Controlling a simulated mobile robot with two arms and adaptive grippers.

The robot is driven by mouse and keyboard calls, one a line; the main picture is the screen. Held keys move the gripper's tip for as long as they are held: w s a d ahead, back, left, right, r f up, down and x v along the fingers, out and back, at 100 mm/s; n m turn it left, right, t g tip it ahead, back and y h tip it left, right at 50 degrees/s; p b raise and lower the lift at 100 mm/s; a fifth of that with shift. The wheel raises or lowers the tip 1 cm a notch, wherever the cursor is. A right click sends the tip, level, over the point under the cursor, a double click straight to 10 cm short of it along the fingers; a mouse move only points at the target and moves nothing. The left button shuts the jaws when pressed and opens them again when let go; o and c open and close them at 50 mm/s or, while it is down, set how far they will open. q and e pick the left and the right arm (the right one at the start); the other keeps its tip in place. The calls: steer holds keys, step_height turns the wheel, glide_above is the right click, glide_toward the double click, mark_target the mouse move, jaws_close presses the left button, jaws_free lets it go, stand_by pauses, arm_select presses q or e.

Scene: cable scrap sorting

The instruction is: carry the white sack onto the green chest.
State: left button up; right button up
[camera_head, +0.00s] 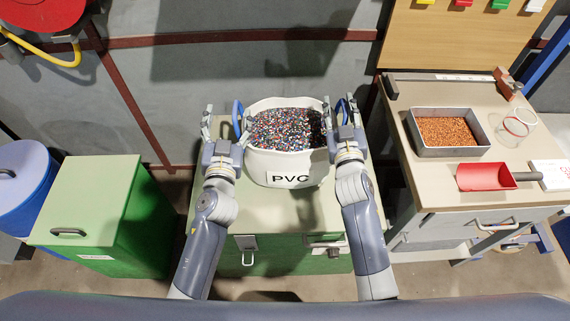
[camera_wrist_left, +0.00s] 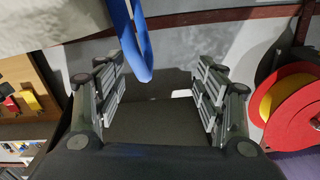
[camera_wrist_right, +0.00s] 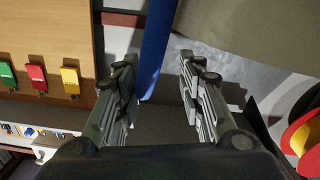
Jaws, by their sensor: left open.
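The white sack (camera_head: 262,160), marked PVC and full of coloured granules (camera_head: 285,128), is upright over the pale top of the middle green chest (camera_head: 290,215). I cannot tell whether its base touches that top. It has a blue strap on each side. My left gripper (camera_head: 226,125) is open at the left strap (camera_head: 238,118); the strap hangs between its fingers in the left wrist view (camera_wrist_left: 135,45). My right gripper (camera_head: 341,115) is open at the right strap, which shows between its apart fingers in the right wrist view (camera_wrist_right: 156,50).
Another green chest (camera_head: 100,195) with a lid handle stands at the left, beside a blue drum (camera_head: 25,185). At the right, a workbench (camera_head: 410,165) bears a metal tray (camera_head: 447,148) of copper-coloured granules, a red scoop (camera_head: 486,177) and a glass jar (camera_head: 515,125). A grey wall is behind.

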arm_select(q)
steer(key=s, duration=0.7)
steer(key=shift+s, duration=0.4)
arm_select(e)
steer(key=o, duration=0.8)
steer(key=shift+a, duration=0.1)
steer(key=shift+o, duration=0.2)
steer(key=s, duration=1.2)
steer(key=shift+d, duration=0.25)
